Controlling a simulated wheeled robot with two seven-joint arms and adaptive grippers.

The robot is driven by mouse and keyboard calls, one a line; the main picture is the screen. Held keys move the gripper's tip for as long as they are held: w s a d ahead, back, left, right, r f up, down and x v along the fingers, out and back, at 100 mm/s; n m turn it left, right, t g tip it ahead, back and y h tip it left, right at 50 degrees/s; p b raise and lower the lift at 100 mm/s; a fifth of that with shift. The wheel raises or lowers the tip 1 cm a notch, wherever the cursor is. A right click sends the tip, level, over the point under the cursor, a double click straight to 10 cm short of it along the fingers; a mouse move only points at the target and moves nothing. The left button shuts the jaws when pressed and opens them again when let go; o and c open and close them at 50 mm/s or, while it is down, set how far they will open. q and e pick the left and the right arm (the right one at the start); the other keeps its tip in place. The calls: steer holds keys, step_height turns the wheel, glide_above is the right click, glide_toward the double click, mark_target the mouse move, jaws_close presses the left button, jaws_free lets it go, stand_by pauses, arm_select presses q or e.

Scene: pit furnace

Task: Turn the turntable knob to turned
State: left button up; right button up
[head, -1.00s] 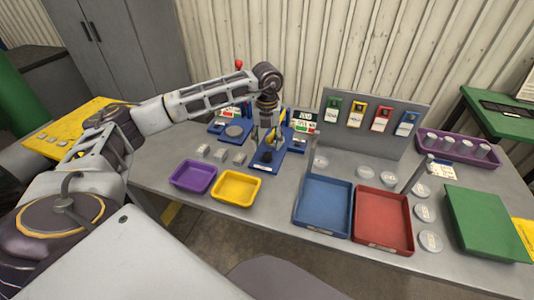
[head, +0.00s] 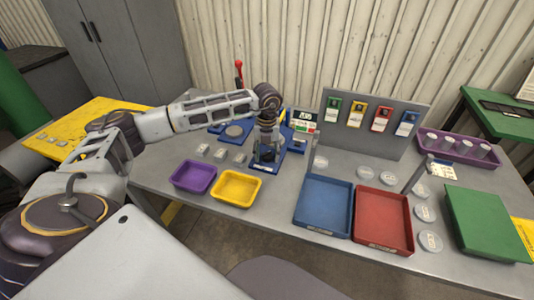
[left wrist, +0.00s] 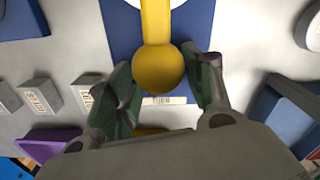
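The turntable knob is a yellow ball (left wrist: 159,68) on a yellow arm over a blue base plate (left wrist: 118,30) with a label that seems to read TURN (left wrist: 165,100). My left gripper (left wrist: 160,78) is open, with one finger on either side of the ball. Gaps show between ball and fingers in the left wrist view. In the head view my left gripper (head: 266,150) points down over the blue base (head: 264,168) and hides the ball. My right gripper is in neither view.
A purple tray (head: 193,190) and a yellow tray (head: 237,202) stand in front of the base, with small grey labelled blocks (head: 220,153) to its left. Blue (head: 324,232) and red (head: 383,246) trays lie to the right. A grey panel (head: 345,145) with coloured cards stands behind.

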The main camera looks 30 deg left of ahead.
arm_select(q)
steer(key=c, duration=0.8)
steer(key=shift+o, duration=0.2)
steer(key=shift+m, duration=0.3)
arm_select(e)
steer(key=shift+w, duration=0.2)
arm_select(q)
steer(key=shift+m+b, duration=0.4)
steer(key=shift+m, duration=1.5)
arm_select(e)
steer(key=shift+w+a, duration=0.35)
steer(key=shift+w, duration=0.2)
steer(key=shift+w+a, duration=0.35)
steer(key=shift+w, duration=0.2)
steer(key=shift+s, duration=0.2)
arm_select(q)
steer(key=o, duration=1)
steer(key=shift+o, duration=0.2)
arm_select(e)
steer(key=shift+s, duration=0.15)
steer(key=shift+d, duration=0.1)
